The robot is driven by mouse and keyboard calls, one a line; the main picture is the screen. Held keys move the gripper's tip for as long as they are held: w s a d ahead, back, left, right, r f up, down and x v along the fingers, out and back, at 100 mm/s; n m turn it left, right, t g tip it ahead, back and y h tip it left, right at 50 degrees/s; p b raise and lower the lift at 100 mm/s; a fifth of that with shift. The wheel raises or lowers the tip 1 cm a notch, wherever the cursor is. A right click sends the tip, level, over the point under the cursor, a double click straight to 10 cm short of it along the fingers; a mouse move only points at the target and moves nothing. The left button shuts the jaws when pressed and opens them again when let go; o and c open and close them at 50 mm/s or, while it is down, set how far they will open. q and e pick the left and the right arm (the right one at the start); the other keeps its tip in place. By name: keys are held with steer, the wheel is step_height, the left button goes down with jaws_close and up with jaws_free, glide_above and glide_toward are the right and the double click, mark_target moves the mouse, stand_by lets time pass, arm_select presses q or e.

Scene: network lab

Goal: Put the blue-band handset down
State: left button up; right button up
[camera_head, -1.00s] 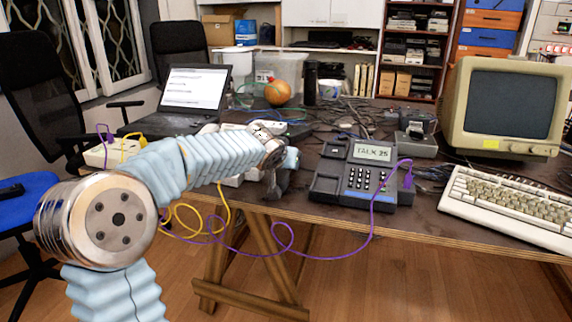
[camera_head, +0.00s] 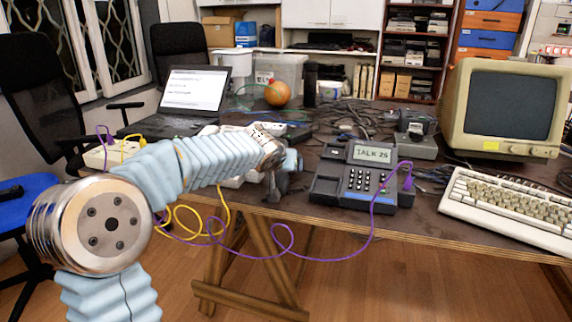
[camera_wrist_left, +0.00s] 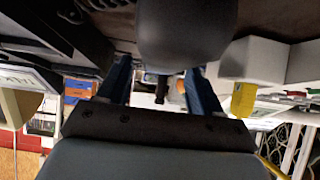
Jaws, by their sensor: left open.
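A dark desk phone (camera_head: 355,178) with a blue band along its front edge and a screen reading "TALK 25" sits near the table's front edge in the head view. My left gripper (camera_head: 278,184) is just left of it, partly hidden by my wrist. In the left wrist view the two blue fingers of my left gripper (camera_wrist_left: 160,90) are spread apart. A dark rounded thing (camera_wrist_left: 185,35), possibly the end of a handset, shows between and above them; no blue band is visible on it. I cannot tell whether it touches the fingers. My right gripper is out of view.
A purple cable (camera_head: 290,258) loops from the phone below the table edge. Yellow cable (camera_head: 182,222) hangs beside it. A white keyboard (camera_head: 510,208) and beige monitor (camera_head: 505,105) stand right. A laptop (camera_head: 195,92), orange ball (camera_head: 278,93) and tangled cables lie behind.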

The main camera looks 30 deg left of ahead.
arm_select(q)
steer(key=v, duration=1.1)
steer(key=shift+d+b, duration=0.15)
steer(key=shift+b, duration=0.3)
steer(key=shift+s, duration=0.15)
